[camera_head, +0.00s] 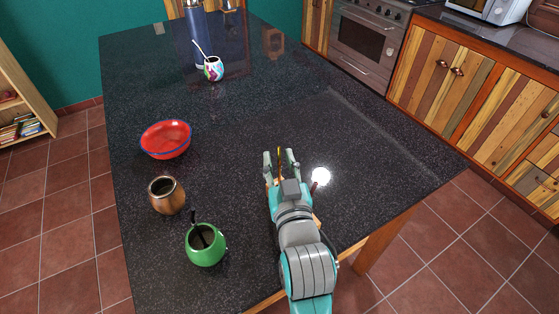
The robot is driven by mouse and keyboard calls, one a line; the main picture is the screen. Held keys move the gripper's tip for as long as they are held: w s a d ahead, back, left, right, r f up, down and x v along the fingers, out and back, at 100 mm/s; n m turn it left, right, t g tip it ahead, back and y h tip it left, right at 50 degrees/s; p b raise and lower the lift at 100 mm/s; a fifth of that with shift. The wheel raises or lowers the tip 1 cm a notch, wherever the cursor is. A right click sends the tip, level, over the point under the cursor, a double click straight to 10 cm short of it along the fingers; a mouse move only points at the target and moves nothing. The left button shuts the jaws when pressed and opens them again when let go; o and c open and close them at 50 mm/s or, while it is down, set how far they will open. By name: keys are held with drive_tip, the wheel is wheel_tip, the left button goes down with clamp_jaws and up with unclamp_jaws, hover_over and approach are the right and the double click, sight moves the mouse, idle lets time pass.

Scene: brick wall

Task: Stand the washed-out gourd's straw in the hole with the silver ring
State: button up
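My gripper (280,158) is over the near right part of the counter, its two fingers apart. A thin golden piece, perhaps a straw, shows between them; I cannot tell if it is touched. A brown gourd (167,198) with an open dark mouth stands at the near left, with no straw showing. A green gourd (207,249) in front of it has a dark straw (196,222). A multicoloured gourd (214,71) at the back has a pale straw (203,50) leaning left. No hole with a silver ring can be made out; my arm hides part of the counter.
A red bowl (166,137) with a blue rim stands left of my gripper. A blue flask (197,38) stands at the back. A bright white round patch (321,176) lies right of my gripper, perhaps glare. The middle of the dark counter (255,115) is clear.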

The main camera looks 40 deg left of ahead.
drive_tip(key=shift+s+d, duration=0.1)
drive_tip(key=v, duration=1.1)
drive_tip(key=shift+s+d, duration=0.25)
drive_tip(key=shift+d, duration=0.05)
